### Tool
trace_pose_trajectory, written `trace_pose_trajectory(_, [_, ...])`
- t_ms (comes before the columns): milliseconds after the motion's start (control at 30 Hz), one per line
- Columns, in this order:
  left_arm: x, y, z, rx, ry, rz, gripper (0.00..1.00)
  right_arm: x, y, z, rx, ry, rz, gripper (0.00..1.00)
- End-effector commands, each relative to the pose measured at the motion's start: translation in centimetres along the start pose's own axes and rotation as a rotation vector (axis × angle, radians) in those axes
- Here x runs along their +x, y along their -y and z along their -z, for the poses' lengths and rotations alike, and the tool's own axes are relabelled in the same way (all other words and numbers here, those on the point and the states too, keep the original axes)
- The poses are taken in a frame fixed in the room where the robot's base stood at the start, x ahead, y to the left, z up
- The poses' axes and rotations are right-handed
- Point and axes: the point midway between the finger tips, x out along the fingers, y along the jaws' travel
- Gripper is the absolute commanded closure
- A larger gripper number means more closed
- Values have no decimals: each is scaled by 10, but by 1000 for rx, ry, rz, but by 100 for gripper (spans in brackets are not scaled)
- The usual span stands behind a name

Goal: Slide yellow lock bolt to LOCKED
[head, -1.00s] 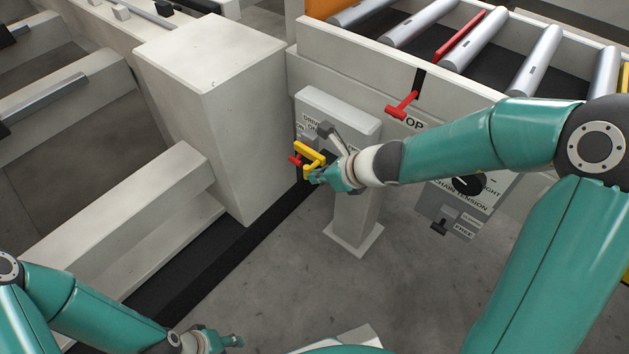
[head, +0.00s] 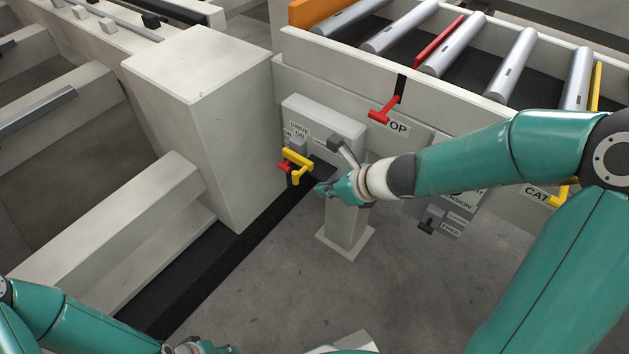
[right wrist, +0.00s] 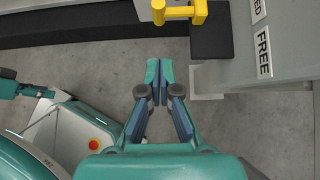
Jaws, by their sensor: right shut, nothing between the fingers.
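A yellow bolt handle (head: 297,163) sits on the side of a grey post panel in the head view, beside a small red part. The handle also shows at the top edge of the right wrist view (right wrist: 182,12), partly cut off. A white FREE label (right wrist: 263,50) is to its right there; a cut-off label ending in "ED" lies above FREE. My right gripper (head: 322,189) is shut and empty, below and right of the handle, apart from it. In the right wrist view its fingertips (right wrist: 158,68) meet. My left gripper (head: 200,348) is at the bottom edge, partly cut off.
The grey post panel (head: 325,118) stands before a roller conveyor (head: 450,50). A grey lever (head: 345,150) juts near my right wrist. A red handle (head: 384,110) is on the conveyor side. A large pale box column (head: 200,110) stands left.

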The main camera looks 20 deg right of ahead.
Motion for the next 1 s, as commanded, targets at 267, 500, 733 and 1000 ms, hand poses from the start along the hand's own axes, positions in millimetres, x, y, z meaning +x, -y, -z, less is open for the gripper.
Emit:
trace_pose_trajectory(267, [-43,-15,1,0,-2,0,60,-63,1,-4,2,-3,3,100])
trace_pose_trajectory(500, [-51,-19,0,0,-2,0,60,-80,1,-1,3,-3,1,100])
trace_pose_trajectory(733, [-51,-18,0,0,-2,0,60,-80,1,0,2,-4,1,100])
trace_pose_trajectory(1000, [-51,-18,0,0,-2,0,60,-80,1,0,2,-4,1,100])
